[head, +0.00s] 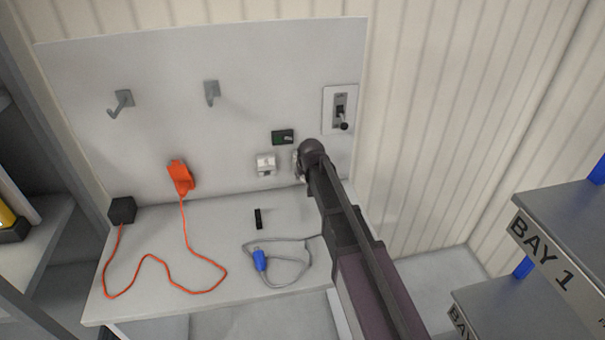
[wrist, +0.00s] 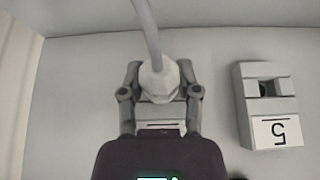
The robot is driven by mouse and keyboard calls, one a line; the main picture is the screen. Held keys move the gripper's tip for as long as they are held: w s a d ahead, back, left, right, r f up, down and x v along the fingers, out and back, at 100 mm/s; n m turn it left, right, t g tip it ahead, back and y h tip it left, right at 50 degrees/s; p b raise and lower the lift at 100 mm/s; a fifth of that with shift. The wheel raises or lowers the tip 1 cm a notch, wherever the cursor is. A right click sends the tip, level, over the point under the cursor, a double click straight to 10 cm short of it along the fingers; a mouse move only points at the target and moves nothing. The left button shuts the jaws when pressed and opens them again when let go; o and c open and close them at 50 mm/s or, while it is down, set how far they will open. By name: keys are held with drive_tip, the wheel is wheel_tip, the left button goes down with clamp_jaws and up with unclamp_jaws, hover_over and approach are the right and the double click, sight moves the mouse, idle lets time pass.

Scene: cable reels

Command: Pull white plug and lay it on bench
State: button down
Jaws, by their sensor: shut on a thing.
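The white plug (wrist: 158,80) sits between the two fingers of my gripper (wrist: 158,92) in the wrist view, and a pale grey cable (wrist: 149,28) runs from it to the top edge. My gripper is shut on the plug, close to the wall panel (wrist: 75,80). A grey block with a white label shows behind the fingers; I cannot tell whether the plug is seated in it. In the head view my gripper (head: 301,165) is at the panel, mostly hidden by my arm, and the plug cannot be made out. The bench (head: 215,222) lies below.
A grey socket marked 5 (wrist: 267,105) is beside my gripper; a similar one shows in the head view (head: 265,164). On the bench are a blue connector (head: 260,260) on grey cable, a black piece (head: 258,218) and an orange cable (head: 155,259). An orange plug (head: 180,177) is on the panel.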

drive_tip(key=shift+s+d, duration=0.2)
drive_tip(key=shift+s, duration=0.5)
drive_tip(key=shift+s+d, duration=0.2)
drive_tip(key=shift+s, duration=0.45)
drive_tip(key=shift+s+d, duration=0.2)
drive_tip(key=shift+s, duration=0.5)
idle(1.4)
drive_tip(key=shift+a, duration=0.1)
idle(0.4)
